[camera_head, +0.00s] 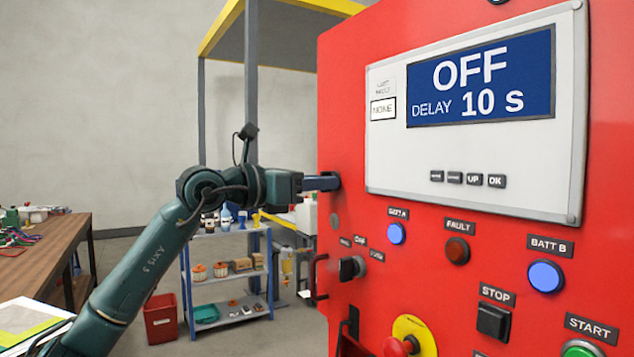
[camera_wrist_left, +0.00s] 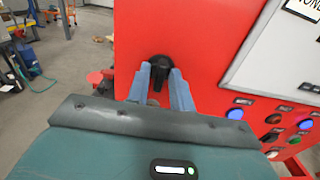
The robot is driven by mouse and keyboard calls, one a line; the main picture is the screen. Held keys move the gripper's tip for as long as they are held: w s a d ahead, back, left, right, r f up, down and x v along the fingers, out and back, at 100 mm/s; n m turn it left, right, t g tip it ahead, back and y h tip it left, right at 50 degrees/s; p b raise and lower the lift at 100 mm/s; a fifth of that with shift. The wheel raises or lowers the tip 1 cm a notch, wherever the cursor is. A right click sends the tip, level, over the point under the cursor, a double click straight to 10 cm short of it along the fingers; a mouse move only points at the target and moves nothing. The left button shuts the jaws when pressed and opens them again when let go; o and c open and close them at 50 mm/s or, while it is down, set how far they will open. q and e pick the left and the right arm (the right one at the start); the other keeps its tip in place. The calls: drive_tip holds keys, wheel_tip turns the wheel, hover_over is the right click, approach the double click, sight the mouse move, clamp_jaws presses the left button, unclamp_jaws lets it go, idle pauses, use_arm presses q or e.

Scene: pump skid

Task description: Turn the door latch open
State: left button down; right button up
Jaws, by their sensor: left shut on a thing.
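The door latch (camera_wrist_left: 157,66) is a small black part on the red cabinet door, seen in the left wrist view. My left gripper (camera_wrist_left: 158,88) has its two blue-grey fingers on either side of the latch and is shut on it. The latch's exact angle is hard to tell. My right gripper is not in view.
The red panel carries a display (camera_head: 480,80), a black selector switch (camera_head: 350,268), a red knob on a yellow base (camera_head: 415,335) and several buttons. A shelf rack (camera_head: 228,275), a red bin (camera_head: 161,318) and a wooden table (camera_head: 45,255) stand to the left.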

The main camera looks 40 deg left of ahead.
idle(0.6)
use_arm(q)
drive_tip(key=c, duration=1.5)
unclamp_jaws()
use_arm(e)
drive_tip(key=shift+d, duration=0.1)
